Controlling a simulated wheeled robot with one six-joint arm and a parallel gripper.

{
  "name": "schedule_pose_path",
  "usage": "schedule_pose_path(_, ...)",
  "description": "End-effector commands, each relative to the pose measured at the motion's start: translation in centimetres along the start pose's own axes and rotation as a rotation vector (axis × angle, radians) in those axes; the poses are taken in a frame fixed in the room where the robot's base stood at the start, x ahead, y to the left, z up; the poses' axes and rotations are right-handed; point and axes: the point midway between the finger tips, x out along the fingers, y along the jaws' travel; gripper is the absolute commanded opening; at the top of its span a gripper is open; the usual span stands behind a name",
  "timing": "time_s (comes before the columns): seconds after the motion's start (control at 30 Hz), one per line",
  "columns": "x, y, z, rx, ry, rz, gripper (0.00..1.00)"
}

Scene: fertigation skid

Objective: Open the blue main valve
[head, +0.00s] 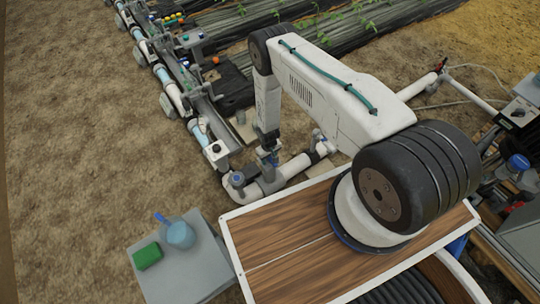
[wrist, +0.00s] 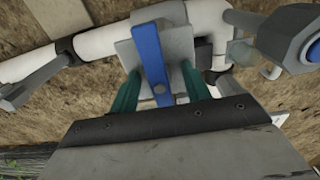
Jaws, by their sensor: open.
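The blue main valve's lever (wrist: 150,55) shows in the wrist view as a flat blue bar on a grey valve body (wrist: 180,47). It lies roughly crosswise to the white pipe (wrist: 92,42). My gripper (wrist: 159,76) is open, with one teal finger on each side of the lever; I cannot tell whether either finger touches it. In the head view my gripper (head: 267,154) points down at the pipe. It hides most of the valve there.
A grey fitting with a blue round top (wrist: 305,50) stands close on the right in the wrist view. In the head view, a side table (head: 190,285) holds a green block (head: 147,256) and a light-blue cup (head: 181,235). Bare soil lies to the left.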

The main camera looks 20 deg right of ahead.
Motion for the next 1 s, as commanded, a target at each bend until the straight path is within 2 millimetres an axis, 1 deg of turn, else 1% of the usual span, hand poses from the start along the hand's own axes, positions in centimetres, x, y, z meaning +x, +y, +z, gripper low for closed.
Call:
schedule_pose_path(0.03,1.1,0.0,0.4,0.002,0.004,0.0,0.47)
schedule_pose_path(0.2,2.1,0.1,0.2,0.001,-0.002,0.0,0.47)
schedule_pose_path(0.27,2.7,0.0,0.7,0.001,-0.012,-0.001,0.47)
schedule_pose_path(0.5,4.9,-0.4,4.2,0.001,-0.089,-0.01,0.47)
schedule_pose_path(0.6,5.3,-0.6,5.6,0.001,-0.119,-0.013,0.47)
schedule_pose_path(0.67,5.1,-0.5,6.0,0.001,-0.126,-0.014,0.47)
schedule_pose_path(0.8,3.4,-0.3,5.5,0.001,-0.121,-0.014,0.47)
schedule_pose_path(0.87,2.3,-0.2,4.6,0.001,-0.104,-0.013,0.47)
schedule_pose_path(1.0,-0.6,0.2,1.6,0.001,-0.038,-0.005,0.47)
